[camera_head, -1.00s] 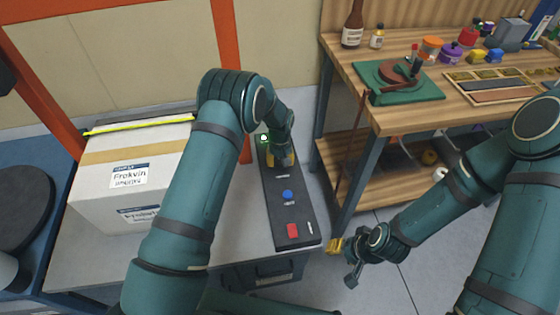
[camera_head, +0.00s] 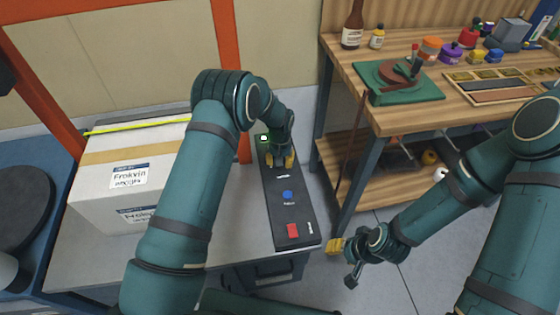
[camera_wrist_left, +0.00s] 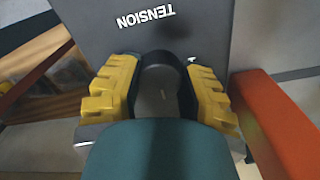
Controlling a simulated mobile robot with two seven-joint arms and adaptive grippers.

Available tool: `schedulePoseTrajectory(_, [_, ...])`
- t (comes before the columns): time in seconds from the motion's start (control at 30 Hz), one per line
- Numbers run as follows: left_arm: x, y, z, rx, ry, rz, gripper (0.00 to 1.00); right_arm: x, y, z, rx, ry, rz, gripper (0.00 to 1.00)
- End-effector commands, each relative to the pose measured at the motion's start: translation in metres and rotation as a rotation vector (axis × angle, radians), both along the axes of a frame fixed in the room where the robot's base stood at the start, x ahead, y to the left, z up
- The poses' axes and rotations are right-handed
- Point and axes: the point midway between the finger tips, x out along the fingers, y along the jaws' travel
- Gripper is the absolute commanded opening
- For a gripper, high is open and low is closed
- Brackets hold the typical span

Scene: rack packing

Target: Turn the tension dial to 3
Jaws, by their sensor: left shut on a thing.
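The control panel (camera_head: 291,215) is a long dark strip with a blue button (camera_head: 287,195) and a red part (camera_head: 292,230). My left gripper (camera_head: 280,162) is at its far end, with its two yellow fingers side by side. In the left wrist view, the left gripper (camera_wrist_left: 160,95) is shut on the dark round tension dial (camera_wrist_left: 158,70), one finger on each side. The word TENSION shows on the panel (camera_wrist_left: 205,35) beside the dial. The dial's numbers cannot be read. My right gripper (camera_head: 338,247) hangs right of the panel's near end, away from it; its opening is unclear.
A white box (camera_head: 100,205) stands on the grey table (camera_head: 232,225) left of the panel. An orange post (camera_head: 227,60) rises behind. A wooden workbench (camera_head: 450,110) with bottles, jars and a green fixture (camera_head: 420,92) stands at the right.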

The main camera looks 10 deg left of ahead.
Motion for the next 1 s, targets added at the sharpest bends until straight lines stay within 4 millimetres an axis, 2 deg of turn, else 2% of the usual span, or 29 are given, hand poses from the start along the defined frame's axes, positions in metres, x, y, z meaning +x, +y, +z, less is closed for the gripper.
schedulePoseTrajectory(0.03, [-0.002, 0.000, -0.003, 0.001, 0.006, 0.000, 0.02, 0.000, 0.000, 0.000, 0.000, 0.000, 0.000, 0.47])
schedulePoseTrajectory(0.07, [-0.002, 0.000, -0.003, 0.001, 0.006, 0.000, 0.47, 0.000, 0.000, 0.000, 0.000, 0.000, 0.000, 0.47])
schedulePoseTrajectory(0.13, [-0.002, 0.000, -0.002, 0.001, 0.005, 0.000, 0.72, 0.000, 0.000, 0.000, 0.000, 0.000, 0.000, 0.47])
schedulePoseTrajectory(0.17, [-0.002, 0.000, -0.002, 0.000, 0.005, 0.000, 0.75, 0.000, 0.000, 0.000, 0.000, 0.000, 0.000, 0.47])
schedulePoseTrajectory(0.57, [0.000, 0.000, 0.006, 0.000, 0.000, 0.001, 0.75, 0.000, 0.000, 0.000, 0.000, 0.000, 0.000, 0.47])
schedulePoseTrajectory(0.67, [0.000, 0.000, 0.019, 0.000, 0.000, 0.001, 0.75, 0.000, 0.000, 0.000, 0.000, 0.000, 0.000, 0.47])
schedulePoseTrajectory(1.0, [0.000, 0.000, 0.087, 0.000, 0.000, 0.000, 0.75, 0.000, 0.000, 0.000, 0.000, 0.000, 0.000, 0.47])
